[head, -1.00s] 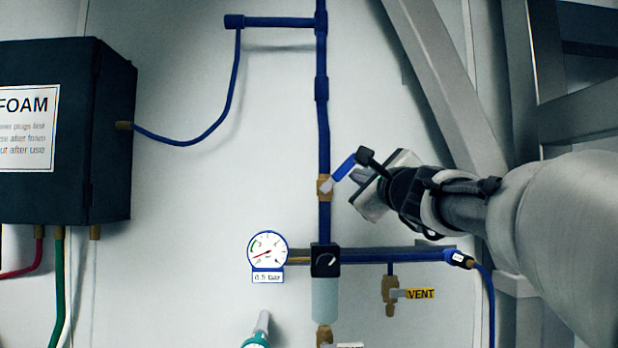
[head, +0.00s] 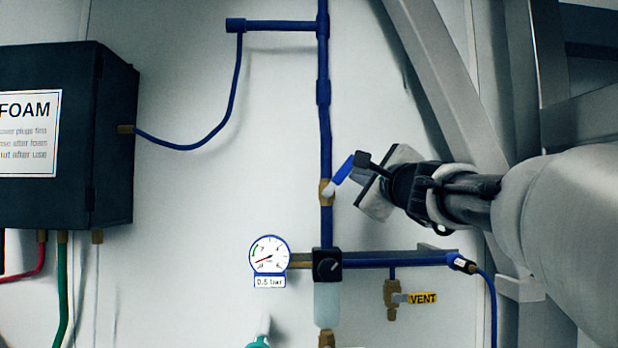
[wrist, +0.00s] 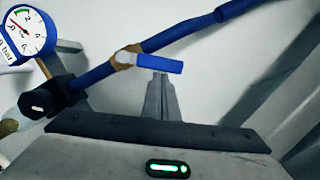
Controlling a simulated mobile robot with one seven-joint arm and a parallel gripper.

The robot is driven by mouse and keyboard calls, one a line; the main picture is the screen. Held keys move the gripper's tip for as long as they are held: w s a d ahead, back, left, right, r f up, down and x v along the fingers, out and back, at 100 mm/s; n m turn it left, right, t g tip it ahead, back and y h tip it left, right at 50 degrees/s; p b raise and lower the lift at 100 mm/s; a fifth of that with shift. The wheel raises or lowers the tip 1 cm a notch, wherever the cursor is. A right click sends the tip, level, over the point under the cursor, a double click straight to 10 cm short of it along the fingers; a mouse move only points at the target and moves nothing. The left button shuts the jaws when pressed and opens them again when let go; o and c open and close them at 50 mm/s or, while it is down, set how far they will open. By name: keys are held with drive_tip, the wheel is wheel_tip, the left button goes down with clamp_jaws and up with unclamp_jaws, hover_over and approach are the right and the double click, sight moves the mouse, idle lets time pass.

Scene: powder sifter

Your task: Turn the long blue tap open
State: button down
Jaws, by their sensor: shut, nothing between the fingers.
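The long blue tap (head: 344,168) sits on a brass valve body (head: 326,192) in the vertical blue pipe (head: 325,130). Its handle slants up and to the right, away from the pipe. In the wrist view the blue handle (wrist: 160,64) lies just past my fingertips. My gripper (head: 363,159) is at the right of the handle's free end, its fingers shut and empty. The fingertips (wrist: 160,78) look against or very close to the handle; contact is not certain.
A pressure gauge (head: 269,256) and a black regulator (head: 327,264) sit below the tap. A vent valve (head: 392,298) hangs at lower right. A dark foam box (head: 100,140) is at left. Grey beams (head: 445,85) stand behind my arm.

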sight(346, 161)
drive_tip(key=r+n+p, duration=0.1)
drive_tip(key=a+r+n+p, duration=0.1)
drive_tip(key=n, duration=0.1)
drive_tip(key=shift+a+g+y, duration=0.15)
drive_tip(key=shift+g+y, duration=0.15)
drive_tip(key=shift+g, duration=0.1)
drive_tip(key=n, duration=0.1)
drive_tip(key=a+r+n+p, duration=0.1)
drive_tip(key=n, duration=0.1)
drive_tip(key=shift+a+g, duration=0.1)
drive_tip(key=shift+g, duration=0.3)
drive_tip(key=shift+a, duration=0.3)
drive_tip(key=shift+r, duration=0.1)
